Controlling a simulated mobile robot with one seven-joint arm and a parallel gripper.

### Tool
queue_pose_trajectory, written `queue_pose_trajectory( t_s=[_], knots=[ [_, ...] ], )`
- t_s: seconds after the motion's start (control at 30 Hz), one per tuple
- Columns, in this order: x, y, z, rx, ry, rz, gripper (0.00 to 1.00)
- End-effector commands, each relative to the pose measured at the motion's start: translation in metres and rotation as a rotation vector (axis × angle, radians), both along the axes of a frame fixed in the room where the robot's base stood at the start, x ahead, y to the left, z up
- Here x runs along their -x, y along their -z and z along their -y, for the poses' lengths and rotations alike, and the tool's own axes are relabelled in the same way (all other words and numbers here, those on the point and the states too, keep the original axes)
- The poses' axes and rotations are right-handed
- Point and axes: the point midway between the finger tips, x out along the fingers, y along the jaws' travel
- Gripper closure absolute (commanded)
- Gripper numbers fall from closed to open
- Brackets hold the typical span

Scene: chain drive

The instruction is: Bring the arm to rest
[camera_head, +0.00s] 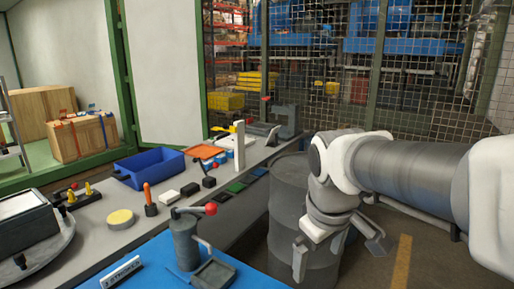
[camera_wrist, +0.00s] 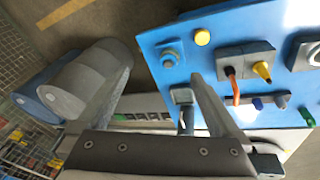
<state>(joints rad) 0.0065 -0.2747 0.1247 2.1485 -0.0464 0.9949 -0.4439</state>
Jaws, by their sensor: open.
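My arm reaches in from the right edge of the head view. My gripper (camera_head: 338,250) hangs at its end, fingers spread apart with nothing between them. It is seen in front of a dark drum (camera_head: 287,205), to the right of the grey workbench (camera_head: 95,240); I cannot tell whether it touches the drum. In the wrist view the gripper (camera_wrist: 158,68) shows two separate fingers. Its right finger overlaps the edge of a blue board (camera_wrist: 205,65) in the picture.
Wooden crates (camera_head: 82,138) stand at left. A mesh fence (camera_head: 425,90) runs behind. Floor with a yellow stripe (camera_head: 401,262) shows at lower right.

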Motion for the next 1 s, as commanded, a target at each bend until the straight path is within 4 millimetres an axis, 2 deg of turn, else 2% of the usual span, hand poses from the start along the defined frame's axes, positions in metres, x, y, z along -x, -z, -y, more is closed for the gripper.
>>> queue_pose_trajectory(
  t_s=[0.03,0.2,0.43,0.63,1.0],
  knots=[
    [0.013,-0.003,0.005,-0.017,0.053,0.028,0.00],
    [0.052,-0.005,0.018,-0.095,0.248,0.109,0.00],
    [0.090,0.003,0.028,-0.209,0.454,0.192,0.00],
    [0.103,0.008,0.031,-0.256,0.527,0.219,0.00],
    [0.103,0.009,0.031,-0.257,0.530,0.219,0.00]
  ],
)
